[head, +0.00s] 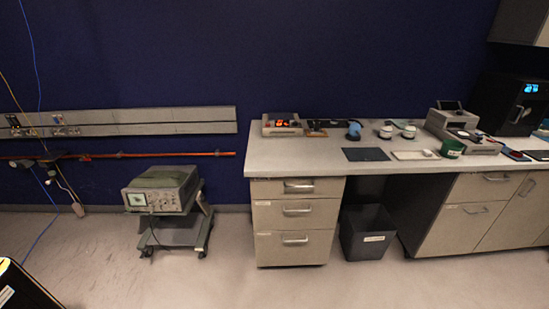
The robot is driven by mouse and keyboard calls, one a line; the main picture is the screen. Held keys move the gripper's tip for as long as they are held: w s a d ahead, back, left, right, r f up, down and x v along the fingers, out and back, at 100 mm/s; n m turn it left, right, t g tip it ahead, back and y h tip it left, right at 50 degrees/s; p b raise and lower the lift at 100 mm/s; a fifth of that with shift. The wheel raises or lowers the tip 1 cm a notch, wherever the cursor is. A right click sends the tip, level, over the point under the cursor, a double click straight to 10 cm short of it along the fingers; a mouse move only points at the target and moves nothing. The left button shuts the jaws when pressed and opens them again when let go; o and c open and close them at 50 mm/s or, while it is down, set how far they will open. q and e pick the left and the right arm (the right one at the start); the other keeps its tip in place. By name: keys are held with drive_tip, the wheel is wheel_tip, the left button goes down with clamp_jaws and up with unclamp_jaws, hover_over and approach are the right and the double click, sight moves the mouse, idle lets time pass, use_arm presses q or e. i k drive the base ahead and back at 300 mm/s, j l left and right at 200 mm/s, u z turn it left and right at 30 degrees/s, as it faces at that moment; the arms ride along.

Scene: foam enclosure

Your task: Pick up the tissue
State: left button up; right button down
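I cannot make out a tissue with certainty. A flat white item (408,156) lies near the front edge of the grey bench top (300,160), with a small pale thing at its right end; it is too small to tell what it is. Neither of my grippers is in view.
Under the bench are a drawer unit (293,225), a dark bin (367,232) and cabinets (470,220). An oscilloscope (160,192) sits on a wheeled cart (178,233) to the left. The floor in front is clear.

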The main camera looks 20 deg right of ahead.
sight(427, 153)
drive_tip(key=z, duration=1.7)
